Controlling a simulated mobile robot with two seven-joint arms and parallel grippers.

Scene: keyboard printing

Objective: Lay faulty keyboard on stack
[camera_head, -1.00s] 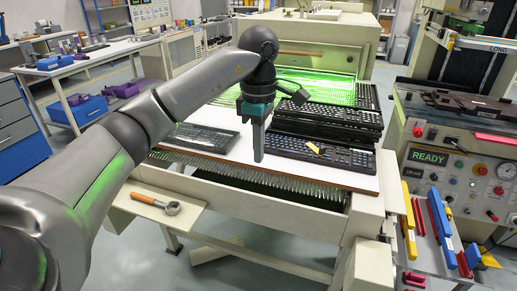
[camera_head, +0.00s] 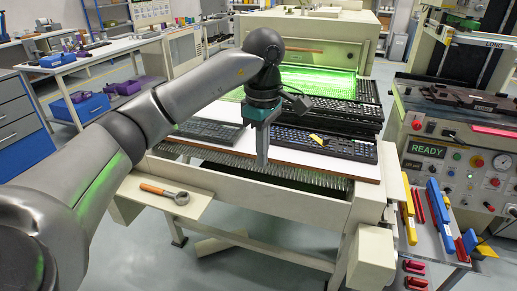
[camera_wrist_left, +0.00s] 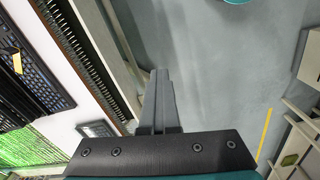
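A black keyboard (camera_head: 345,148) with a yellow tag (camera_head: 318,139) lies at the front right of the white board (camera_head: 235,146). It also shows at the left of the left wrist view (camera_wrist_left: 36,78). Behind it is a stack of black keyboards (camera_head: 340,113). A dark grey keyboard (camera_head: 207,131) lies on the left of the board. My left gripper (camera_head: 262,163) points down by the board's front edge, left of the tagged keyboard and apart from it. In the left wrist view its fingers (camera_wrist_left: 160,72) are together, with nothing seen between them. My right gripper does not show.
A green-lit machine bed (camera_head: 312,81) lies behind the stack. A wooden-handled tool (camera_head: 165,193) rests on a front shelf. A control panel reading READY (camera_head: 428,150) and coloured tools (camera_head: 440,213) stand at the right. The floor in front is clear.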

